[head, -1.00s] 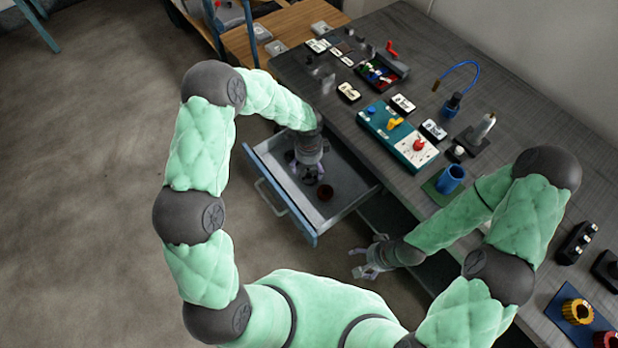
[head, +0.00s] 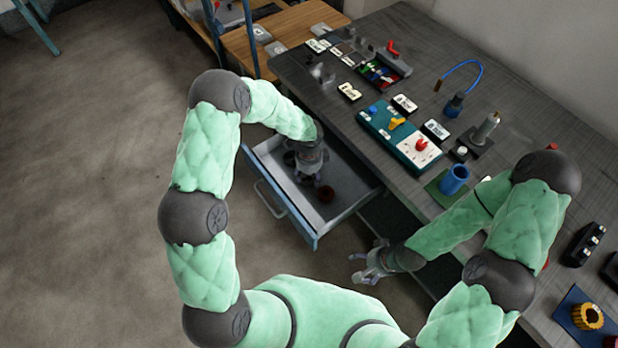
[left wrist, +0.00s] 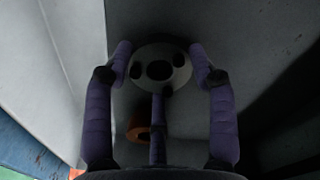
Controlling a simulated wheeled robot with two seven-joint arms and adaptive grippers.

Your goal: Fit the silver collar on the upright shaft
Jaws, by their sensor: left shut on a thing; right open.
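The silver collar (left wrist: 160,68) is a pale round disc with a dark centre hole and smaller dark holes beside it. My left gripper (head: 304,178) reaches down into the open drawer (head: 283,207). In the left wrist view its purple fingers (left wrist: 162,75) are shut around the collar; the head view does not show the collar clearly. A silver upright post on a dark base, which looks like the shaft (head: 487,127), stands on the table, far from the left gripper. My right gripper (head: 364,266) is open and empty, low in front of the table.
A brown-orange ring (head: 326,194) lies in the drawer near the left gripper; it also shows in the left wrist view (left wrist: 138,132). A blue cup (head: 454,179), a teal panel (head: 400,136) and a blue cable stand (head: 455,105) are near the post.

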